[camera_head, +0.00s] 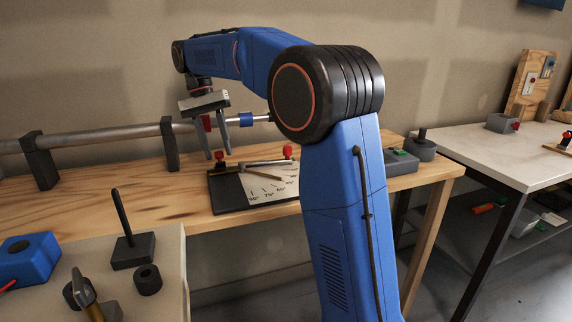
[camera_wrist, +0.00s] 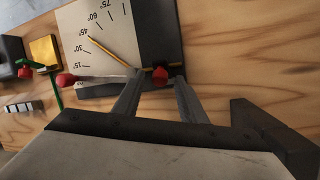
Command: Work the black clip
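No part is plainly marked as a black clip, so I cannot tell which black piece it is. The angle-marked plate (camera_head: 262,186) lies on the wooden bench with a pointer across it; it also shows in the wrist view (camera_wrist: 105,35). A red knob (camera_wrist: 160,77) sits on its dark edge strip (camera_wrist: 158,35). My gripper (camera_head: 218,156) points down over this end, and its fingers (camera_wrist: 158,80) are apart, with the red knob showing between their tips. Contact cannot be told. Black brackets (camera_head: 169,143) carry a metal pipe (camera_head: 100,140) behind.
A second red knob (camera_head: 288,151) stands at the plate's far corner. A yellow block (camera_wrist: 44,50) and a green-stemmed part (camera_wrist: 55,92) lie left in the wrist view. A black post on a base (camera_head: 133,250) and a blue box (camera_head: 28,258) occupy the front-left table.

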